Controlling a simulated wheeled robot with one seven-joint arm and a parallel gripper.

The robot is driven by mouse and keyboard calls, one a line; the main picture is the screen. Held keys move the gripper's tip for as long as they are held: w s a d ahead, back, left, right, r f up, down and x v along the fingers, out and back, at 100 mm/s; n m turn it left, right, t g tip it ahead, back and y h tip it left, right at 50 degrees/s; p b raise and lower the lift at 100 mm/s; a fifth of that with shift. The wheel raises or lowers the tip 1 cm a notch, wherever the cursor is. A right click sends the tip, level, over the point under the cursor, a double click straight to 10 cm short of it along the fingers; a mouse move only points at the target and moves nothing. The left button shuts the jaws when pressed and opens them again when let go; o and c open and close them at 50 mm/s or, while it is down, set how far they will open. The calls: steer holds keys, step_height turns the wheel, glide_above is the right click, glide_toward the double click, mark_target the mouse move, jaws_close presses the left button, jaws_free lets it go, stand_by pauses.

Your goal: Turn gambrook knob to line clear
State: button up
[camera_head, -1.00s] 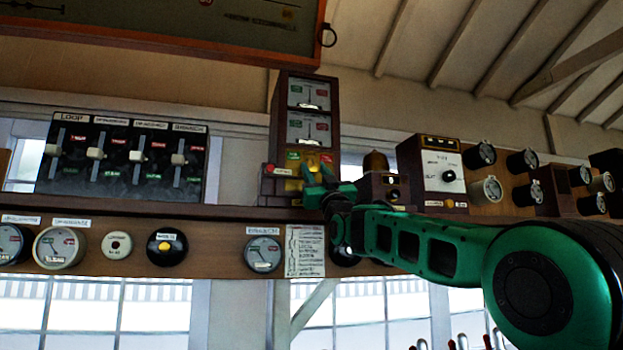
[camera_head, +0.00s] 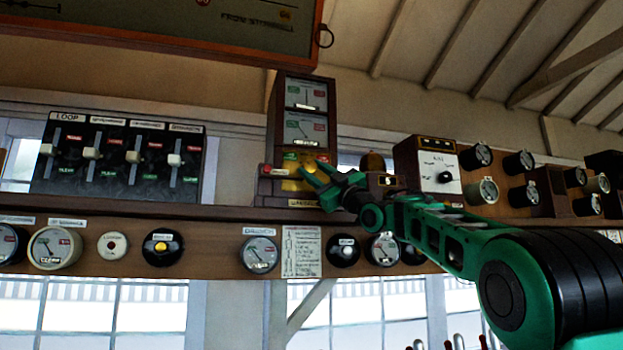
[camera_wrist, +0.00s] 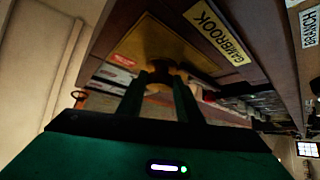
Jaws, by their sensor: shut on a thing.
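The Gambrook instrument (camera_head: 275,125) is a tall brown case on the shelf with two dials stacked above a yellow plate. The Gambrook nameplate (camera_wrist: 212,35) is in the wrist view beside the knob. My gripper (camera_head: 311,174) reaches in from the right. In the wrist view its two fingers (camera_wrist: 164,80) are shut on the knob, one on each side. I cannot tell which label the knob points to.
A panel of sliding levers (camera_head: 120,160) stands at the left. A white-faced box (camera_head: 436,170) and round instruments stand on the right behind my arm. A row of round dials and a paper card (camera_head: 301,252) hang below the shelf.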

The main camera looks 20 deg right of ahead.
steer(key=o, duration=1)
steer(key=shift+o, duration=0.2)
steer(key=v, duration=1)
steer(key=shift+s+d+f, duration=0.15)
steer(key=shift+d+f, duration=0.05)
steer(key=shift+f, duration=0.15)
